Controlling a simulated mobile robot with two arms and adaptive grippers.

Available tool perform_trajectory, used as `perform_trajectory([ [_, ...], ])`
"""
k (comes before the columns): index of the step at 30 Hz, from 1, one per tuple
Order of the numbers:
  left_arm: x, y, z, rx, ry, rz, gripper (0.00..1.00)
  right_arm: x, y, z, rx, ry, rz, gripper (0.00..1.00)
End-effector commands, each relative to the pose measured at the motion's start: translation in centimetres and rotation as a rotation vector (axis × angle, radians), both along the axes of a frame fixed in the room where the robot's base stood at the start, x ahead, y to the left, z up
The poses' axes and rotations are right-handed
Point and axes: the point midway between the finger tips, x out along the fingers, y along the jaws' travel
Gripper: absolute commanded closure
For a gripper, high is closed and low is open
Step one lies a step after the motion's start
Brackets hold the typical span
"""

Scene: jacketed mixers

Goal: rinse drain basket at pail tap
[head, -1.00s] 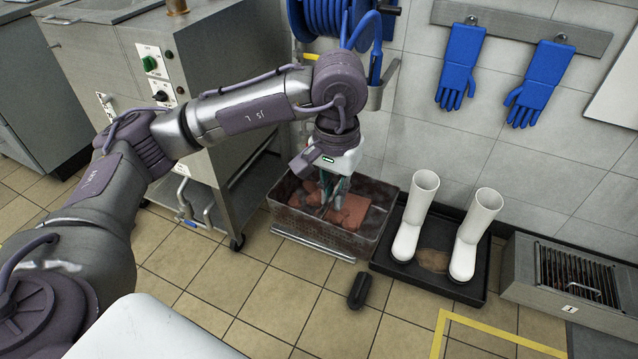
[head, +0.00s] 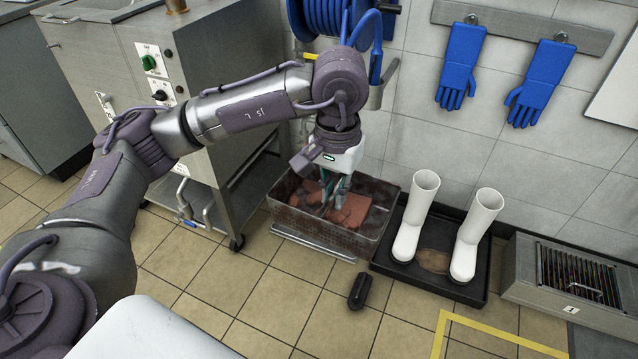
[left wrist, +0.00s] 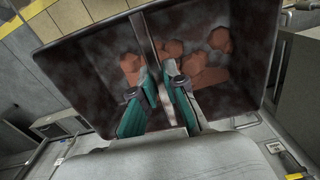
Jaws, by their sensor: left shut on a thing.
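The drain basket (head: 318,234) is a dark, stained rectangular bin with reddish-brown chunks (head: 372,210) inside. It stands low by the wall, between the steel mixer and the boot tray. My left gripper (head: 338,198) points down into it. In the left wrist view the two green-padded fingers (left wrist: 163,88) close around a thin metal bar (left wrist: 148,40) that spans the basket (left wrist: 75,65). The fingers partly hide the bar and chunks. I cannot tell whether the basket is off the floor. My right gripper is not in view.
The mixer (head: 195,110) stands left, with a small pipe and valve (head: 183,203) low on it. White boots (head: 415,215) stand in a black tray (head: 385,262) at right. A dark cylindrical object (head: 358,291) lies on the floor. A grated steel box (head: 530,278) is farther right.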

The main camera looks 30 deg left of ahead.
Motion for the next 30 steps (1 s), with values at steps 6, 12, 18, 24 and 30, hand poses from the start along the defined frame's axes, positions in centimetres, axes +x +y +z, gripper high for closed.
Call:
perform_trajectory([
  [6, -0.1, -0.4, 0.1, 0.0, -0.001, 0.0, 1.0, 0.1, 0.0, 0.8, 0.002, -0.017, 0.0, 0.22],
  [12, -0.1, -0.3, 0.0, 0.0, -0.001, 0.0, 1.0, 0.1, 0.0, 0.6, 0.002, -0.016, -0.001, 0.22],
  [18, 0.1, 0.4, -0.1, -0.001, -0.001, 0.001, 1.0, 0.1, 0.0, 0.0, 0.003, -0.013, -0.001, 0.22],
  [24, 0.2, 0.8, 0.0, -0.001, -0.001, 0.0, 1.0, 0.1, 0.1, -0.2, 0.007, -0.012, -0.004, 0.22],
  [30, 0.2, 0.7, 0.1, -0.001, -0.001, -0.001, 1.0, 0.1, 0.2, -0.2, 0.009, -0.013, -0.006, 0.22],
])
